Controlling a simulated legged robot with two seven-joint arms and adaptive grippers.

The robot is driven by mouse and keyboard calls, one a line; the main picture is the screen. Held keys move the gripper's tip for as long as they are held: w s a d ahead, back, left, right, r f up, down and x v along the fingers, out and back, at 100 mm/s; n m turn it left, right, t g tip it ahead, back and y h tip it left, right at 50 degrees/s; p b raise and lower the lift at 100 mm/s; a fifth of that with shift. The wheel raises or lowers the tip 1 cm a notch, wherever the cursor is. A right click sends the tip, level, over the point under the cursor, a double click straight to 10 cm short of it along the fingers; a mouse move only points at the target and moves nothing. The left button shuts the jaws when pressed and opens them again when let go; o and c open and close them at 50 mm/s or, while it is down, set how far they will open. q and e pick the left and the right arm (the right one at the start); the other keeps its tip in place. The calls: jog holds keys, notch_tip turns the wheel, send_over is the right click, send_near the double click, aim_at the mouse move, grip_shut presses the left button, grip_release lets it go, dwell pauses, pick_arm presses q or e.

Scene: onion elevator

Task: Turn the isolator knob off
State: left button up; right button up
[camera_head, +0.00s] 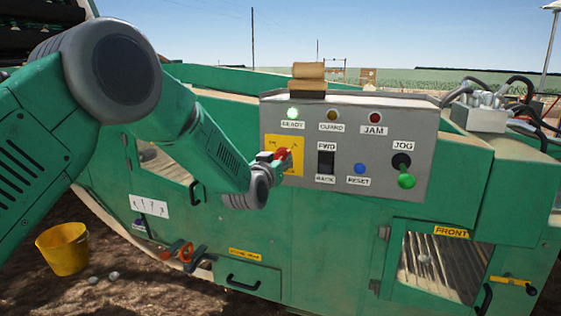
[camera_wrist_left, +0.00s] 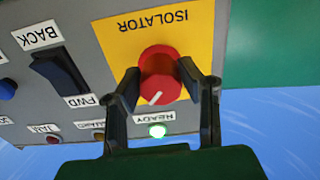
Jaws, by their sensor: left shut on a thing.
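The red isolator knob (camera_head: 281,153) sits on a yellow plate (camera_head: 271,144) at the left of the grey control panel (camera_head: 344,112). In the left wrist view the round red knob (camera_wrist_left: 160,72) shows between my fingers, with a white pointer line and the word ISOLATOR on the yellow plate (camera_wrist_left: 194,25). My left gripper (camera_head: 274,163) is at the knob, and in the wrist view its two dark fingers (camera_wrist_left: 156,78) are shut on the knob's sides. The READY lamp (camera_head: 292,113) is lit green. My right gripper is not in view.
The panel also has a FWD/BACK rocker (camera_head: 326,162), a blue RESET button (camera_head: 360,168), a green JOG lever (camera_head: 406,181), and dim GUARD and JAM lamps (camera_head: 375,118). A tan box-like thing (camera_head: 308,76) stands on top. A yellow bucket (camera_head: 64,249) stands on the soil at left.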

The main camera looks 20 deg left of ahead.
pick_arm(q)
jog(key=n, duration=0.1)
jog(key=n+p, duration=0.1)
jog(key=shift+a+r+n, duration=0.1)
jog(key=shift+r+n, duration=0.15)
jog(key=shift+n, duration=0.15)
jog(key=n, duration=0.2)
jog(key=shift+w+n+p, duration=0.1)
jog(key=shift+n+p, duration=0.25)
jog(key=shift+n, duration=0.05)
jog(key=n, duration=0.2)
jog(key=shift+n, duration=0.3)
jog(key=n, duration=0.4)
jog(key=shift+a+f+n+b, duration=0.1)
jog(key=shift+n+b, duration=0.2)
jog(key=shift+b, duration=0.05)
jog(key=shift+f+n+b, duration=0.1)
jog(key=shift+n+b, duration=0.7)
jog(key=shift+n, duration=1.5)
jog(key=o, duration=1.1)
jog(key=shift+o, duration=0.2)
jog(key=shift+a+f, duration=0.1)
jog(key=shift+a, duration=0.05)
